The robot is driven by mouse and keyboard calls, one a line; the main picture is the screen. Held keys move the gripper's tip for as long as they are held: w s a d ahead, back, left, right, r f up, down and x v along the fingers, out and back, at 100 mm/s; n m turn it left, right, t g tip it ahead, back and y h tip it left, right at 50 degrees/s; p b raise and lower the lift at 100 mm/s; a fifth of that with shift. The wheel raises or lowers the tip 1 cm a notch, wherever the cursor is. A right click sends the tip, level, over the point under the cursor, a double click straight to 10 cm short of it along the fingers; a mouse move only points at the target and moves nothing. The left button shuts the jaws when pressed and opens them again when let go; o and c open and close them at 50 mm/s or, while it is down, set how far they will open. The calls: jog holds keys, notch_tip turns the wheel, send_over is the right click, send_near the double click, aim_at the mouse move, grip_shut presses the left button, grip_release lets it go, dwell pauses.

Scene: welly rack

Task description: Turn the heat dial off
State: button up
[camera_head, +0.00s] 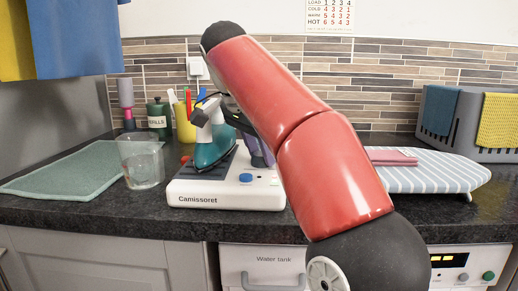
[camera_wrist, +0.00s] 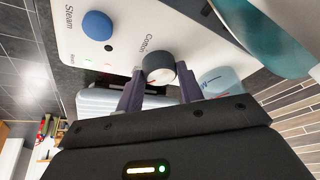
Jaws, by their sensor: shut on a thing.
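In the head view my red arm hides the dial and most of my gripper.
A blue steam button (camera_wrist: 97,25) is near the dial, with small lights beside it. A clear jug (camera_head: 142,162) stands left of the base. A striped ironing board (camera_head: 430,172) with a pink cloth lies to the right. A grey rack (camera_head: 440,112) stands behind it.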

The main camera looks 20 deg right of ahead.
jog(key=n+t+y, duration=0.1)
jog(key=n, duration=0.2)
jog(key=n+y, duration=0.1)
jog(key=n, duration=0.2)
jog(key=shift+s+d+t, duration=0.15)
jog(key=shift+t, duration=0.25)
jog(key=n+y, duration=0.1)
jog(key=n, duration=0.2)
jog(key=n+y, duration=0.1)
jog(key=n, duration=0.2)
jog(key=shift+d+n, duration=0.2)
jog(key=shift+n, duration=0.1)
jog(key=n+y, duration=0.1)
jog(key=n, duration=0.2)
jog(key=n+y, duration=0.1)
jog(key=n, duration=0.2)
jog(key=shift+d+g+y, duration=0.15)
jog(key=shift+g+y, duration=0.15)
jog(key=shift+y, duration=0.1)
jog(key=n, duration=0.2)
jog(key=n+g+y, duration=0.1)
jog(key=n, duration=0.1)
jog(key=n+g, duration=0.1)
jog(key=n, duration=0.1)
jog(key=shift+w+n, duration=0.3)
jog(key=shift+n, duration=0.1)
jog(key=shift+y, duration=0.3)
jog(key=o, duration=1)
